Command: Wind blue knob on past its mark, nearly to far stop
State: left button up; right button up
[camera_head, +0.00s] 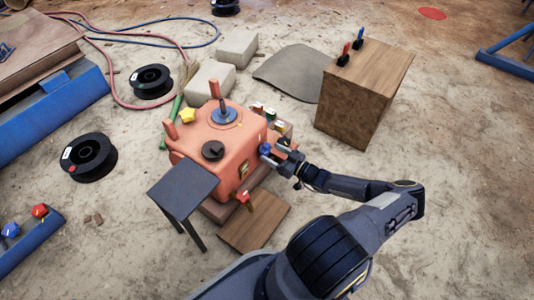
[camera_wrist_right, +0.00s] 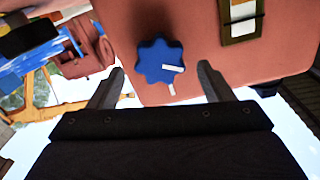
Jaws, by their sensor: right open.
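The blue knob (camera_head: 265,149) is on the right side of the orange crusher housing (camera_head: 187,148). In the right wrist view the lobed blue knob (camera_wrist_right: 158,55) faces me, with a white pointer line at its lower right. A separate short white mark (camera_wrist_right: 172,89) is on the orange face just below the knob. My right gripper (camera_head: 277,154) is close to the knob. In the wrist view its two fingers (camera_wrist_right: 160,80) are spread wide, below and to either side of the knob, with nothing between them. I cannot tell the remaining depth gap. My left gripper is not in view.
A black knob (camera_head: 213,151), a yellow knob (camera_head: 187,115) and a red star knob (camera_head: 243,197) are also on the machine. A dark side table (camera_head: 183,187) stands at front left. A wooden box (camera_head: 365,90) stands behind my right arm. Open floor lies right.

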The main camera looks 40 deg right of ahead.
jog(key=shift+b+x, duration=0.35)
jog(key=shift+x, duration=1)
jog(key=c, duration=1)
